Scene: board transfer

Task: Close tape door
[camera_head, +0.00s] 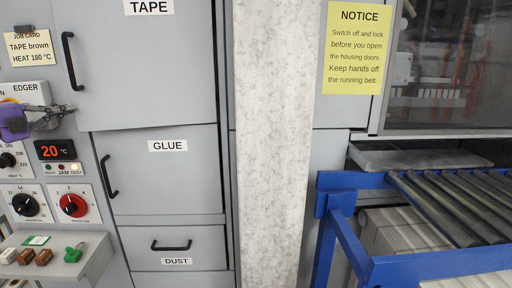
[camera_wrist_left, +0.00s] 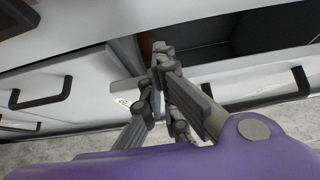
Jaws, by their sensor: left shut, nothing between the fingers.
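The tape door (camera_head: 140,75) is the large grey upper door with a TAPE label and a black handle (camera_head: 72,60) near its left edge. Its lower edge slants and its lower left corner overlaps the glue door's top, so it looks slightly ajar. My left gripper (camera_head: 66,112) is at the left, below and left of that handle, in front of the control panel. Its purple body and grey fingers show. In the left wrist view the fingers (camera_wrist_left: 162,55) are shut and empty, beside a dark opening (camera_wrist_left: 205,42). Contact with the door cannot be told. My right gripper is out of view.
The glue door (camera_head: 165,185) and dust drawer (camera_head: 175,250) lie below. The control panel (camera_head: 45,205) has knobs, and a shelf (camera_head: 55,268) below it holds small items. A pale pillar (camera_head: 270,140) and a blue roller conveyor (camera_head: 345,240) stand right.

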